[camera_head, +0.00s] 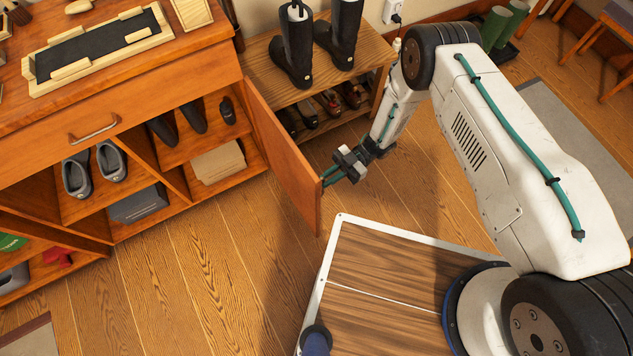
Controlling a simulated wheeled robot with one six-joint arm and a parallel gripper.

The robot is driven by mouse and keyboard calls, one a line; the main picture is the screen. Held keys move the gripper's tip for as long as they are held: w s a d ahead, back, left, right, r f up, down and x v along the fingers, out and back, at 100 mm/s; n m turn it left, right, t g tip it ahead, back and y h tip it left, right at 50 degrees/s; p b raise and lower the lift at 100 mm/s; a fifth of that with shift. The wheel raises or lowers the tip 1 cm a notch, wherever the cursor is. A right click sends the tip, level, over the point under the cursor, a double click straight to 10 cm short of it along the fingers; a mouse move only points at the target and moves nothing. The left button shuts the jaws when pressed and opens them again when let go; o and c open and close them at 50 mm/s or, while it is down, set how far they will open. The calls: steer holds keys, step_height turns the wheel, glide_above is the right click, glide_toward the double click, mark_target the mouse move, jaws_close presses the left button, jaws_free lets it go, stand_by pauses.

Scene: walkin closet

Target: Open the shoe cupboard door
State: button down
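The shoe cupboard (118,90) stands at the left, a wooden unit with open compartments under a drawer. Its door (284,160) is hinged at the right side and stands swung well out from the front, showing its inner face. The compartment behind it is exposed, with dark shoes on a shelf and a folded tan item below. My gripper (329,177) is at the outer side of the door, close to its free edge. Its teal fingertips are partly hidden by the door, so the handle and any grip on it cannot be seen.
A low wooden rack (270,75) with black boots (296,45) and shoes stands behind the door and gripper. A drawer handle (94,131) sticks out from the cupboard front. Bare plank floor (190,270) lies before the cupboard. A grey mat (570,135) lies at right.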

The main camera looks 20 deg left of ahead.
steer(key=w, duration=0.2)
steer(key=w+d, duration=0.1)
steer(key=w, duration=0.1)
steer(key=shift+w+r, duration=0.15)
steer(key=shift+w, duration=0.2)
steer(key=c, duration=1.5)
jaws_free()
steer(key=shift+a, duration=0.1)
steer(key=shift+c, duration=0.2)
steer(key=shift+s+d, duration=0.15)
steer(key=shift+d, duration=0.1)
steer(key=v, duration=0.7)
steer(key=shift+w+d, duration=0.3)
